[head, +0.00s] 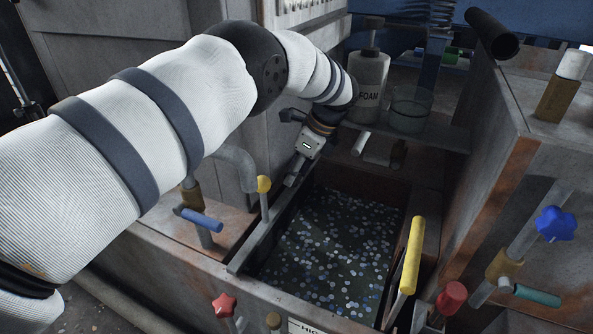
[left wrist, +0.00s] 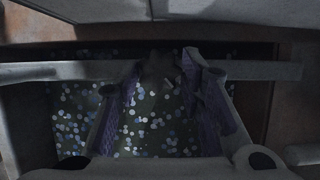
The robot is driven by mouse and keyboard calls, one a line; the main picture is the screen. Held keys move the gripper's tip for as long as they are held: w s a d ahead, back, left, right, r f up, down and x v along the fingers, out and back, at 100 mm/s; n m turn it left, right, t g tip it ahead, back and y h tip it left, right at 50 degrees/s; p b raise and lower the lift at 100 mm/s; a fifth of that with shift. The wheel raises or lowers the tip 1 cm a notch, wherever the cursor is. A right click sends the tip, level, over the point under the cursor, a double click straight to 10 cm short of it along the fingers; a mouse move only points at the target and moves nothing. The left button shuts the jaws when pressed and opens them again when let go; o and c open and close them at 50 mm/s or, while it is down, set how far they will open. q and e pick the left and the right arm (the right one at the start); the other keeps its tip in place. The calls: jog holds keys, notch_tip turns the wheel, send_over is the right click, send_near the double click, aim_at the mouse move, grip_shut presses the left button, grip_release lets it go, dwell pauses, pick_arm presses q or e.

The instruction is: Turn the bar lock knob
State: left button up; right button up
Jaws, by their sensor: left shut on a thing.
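My left arm reaches from the left over the screen box, and its gripper (head: 292,180) points down at the far end of a grey metal bar (head: 250,245) along the box's left side. In the left wrist view, the purple-padded fingers of my left gripper (left wrist: 165,80) straddle the bar (left wrist: 75,70) and close on a small dark piece at its middle, which seems to be the bar lock knob (left wrist: 158,68). Its shape is dim and partly hidden by the fingers. In the head view the gripper hides it. My right gripper is not in view.
The box holds many small pale discs (head: 335,245). A foam bottle (head: 368,85) and a glass beaker (head: 410,108) stand behind. A red star knob (head: 224,304) is in front.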

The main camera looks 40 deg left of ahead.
pick_arm(q)
jog(key=o, duration=1.2)
jog(key=v, duration=0.7)
jog(key=shift+d+r, duration=0.1)
jog(key=shift+r, duration=0.1)
jog(key=shift+c, duration=0.2)
